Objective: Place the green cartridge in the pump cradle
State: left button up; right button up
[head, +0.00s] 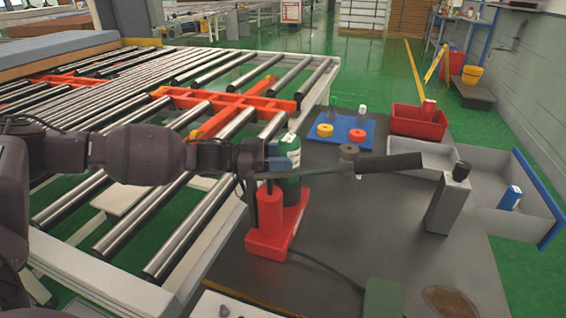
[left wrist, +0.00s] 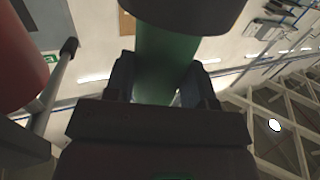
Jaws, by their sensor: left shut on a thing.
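The green cartridge (head: 289,148) has a white label and stands upright at the red pump cradle (head: 268,238). My left gripper (head: 276,160) is shut around the cartridge from the left. In the left wrist view the green body (left wrist: 165,65) sits between the two fingers, below a wide dark end. The cartridge's lower part looks dark, behind the cradle's red post (head: 270,206); I cannot tell whether it is seated or just above. A long lever with a dark grip (head: 390,163) extends right across the cartridge. My right gripper is not in view.
A roller conveyor (head: 190,215) stands left of the dark table (head: 350,240). A blue tray (head: 345,124) with small parts, a red bin (head: 418,122) and a grey divided tray (head: 535,215) stand behind and right. A grey block (head: 447,203) stands on the table.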

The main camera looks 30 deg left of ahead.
pick_arm(q)
jog(key=shift+f, duration=0.5)
jog(key=shift+r, duration=0.15)
jog(key=shift+f, duration=0.45)
jog(key=o, duration=1)
